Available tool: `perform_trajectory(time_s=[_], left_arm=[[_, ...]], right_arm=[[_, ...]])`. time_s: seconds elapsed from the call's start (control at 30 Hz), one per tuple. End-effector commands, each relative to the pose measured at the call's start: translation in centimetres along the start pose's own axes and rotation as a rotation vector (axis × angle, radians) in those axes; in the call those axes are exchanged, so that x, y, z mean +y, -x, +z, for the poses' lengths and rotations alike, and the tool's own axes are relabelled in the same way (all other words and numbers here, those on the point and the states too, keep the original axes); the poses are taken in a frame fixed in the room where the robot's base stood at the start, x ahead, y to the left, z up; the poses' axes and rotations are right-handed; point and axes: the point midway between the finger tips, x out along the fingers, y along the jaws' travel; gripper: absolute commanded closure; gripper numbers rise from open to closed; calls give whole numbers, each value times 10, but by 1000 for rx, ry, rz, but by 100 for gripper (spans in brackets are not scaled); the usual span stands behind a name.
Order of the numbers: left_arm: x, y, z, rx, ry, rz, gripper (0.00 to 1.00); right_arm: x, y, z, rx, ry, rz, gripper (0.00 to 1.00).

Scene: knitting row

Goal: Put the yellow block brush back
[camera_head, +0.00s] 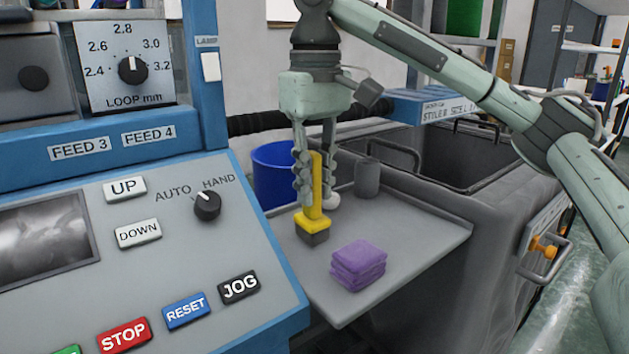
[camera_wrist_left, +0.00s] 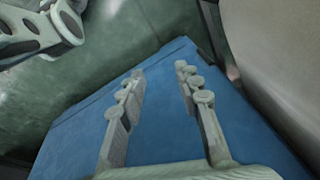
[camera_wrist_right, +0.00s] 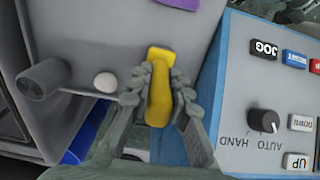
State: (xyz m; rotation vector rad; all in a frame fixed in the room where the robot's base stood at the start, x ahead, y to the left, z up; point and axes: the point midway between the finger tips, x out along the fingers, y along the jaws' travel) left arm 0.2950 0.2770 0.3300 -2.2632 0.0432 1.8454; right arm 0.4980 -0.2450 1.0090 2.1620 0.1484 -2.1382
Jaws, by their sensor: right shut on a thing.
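The yellow block brush (camera_head: 316,190) is upright over the grey side shelf (camera_head: 433,228), yellow handle up and dark bristles down. My right gripper (camera_head: 316,190) is shut on its handle from above. The brush also shows between the fingers of my right gripper (camera_wrist_right: 158,92) in the right wrist view (camera_wrist_right: 158,115). I cannot tell whether the bristles touch the shelf or hang just above it. My left gripper (camera_wrist_left: 160,95) is open and empty in the left wrist view, with a blue surface beyond its fingers. It is not in the head view.
A folded purple cloth (camera_head: 358,265) lies on the shelf in front of the brush. A grey cylinder (camera_head: 367,177) and a white ball-like thing (camera_head: 331,200) stand behind. A blue bin (camera_head: 273,172) is behind the shelf. The control panel (camera_head: 150,270) borders its left side.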

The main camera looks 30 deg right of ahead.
Motion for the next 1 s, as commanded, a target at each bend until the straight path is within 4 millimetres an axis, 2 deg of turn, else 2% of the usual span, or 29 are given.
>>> perform_trajectory(time_s=[0.07, 0.1, 0.23, 0.53, 0.67, 0.77, 1.0], left_arm=[[0, 0, 0, 1, 0, 0, 66], [0, 0, 0, 1, 0, 0, 66], [0, 0, 1, -1, 0, 0, 66], [2, -1, 10, -13, -2, 2, 66], [2, -1, 12, -17, -2, 3, 66], [2, -1, 13, -18, -2, 3, 66], [2, -1, 12, -17, -2, 3, 66]], right_arm=[[0, -2, 0, -1, 0, 0, 100], [0, -2, 0, 0, 0, 0, 78], [0, -2, 0, 0, 0, 0, 62], [0, -1, 0, 0, 0, 0, 61], [0, 7, -1, 3, -1, 2, 61], [0, 20, -1, 4, -1, 2, 61], [0, 66, -1, 7, -1, 3, 61]])
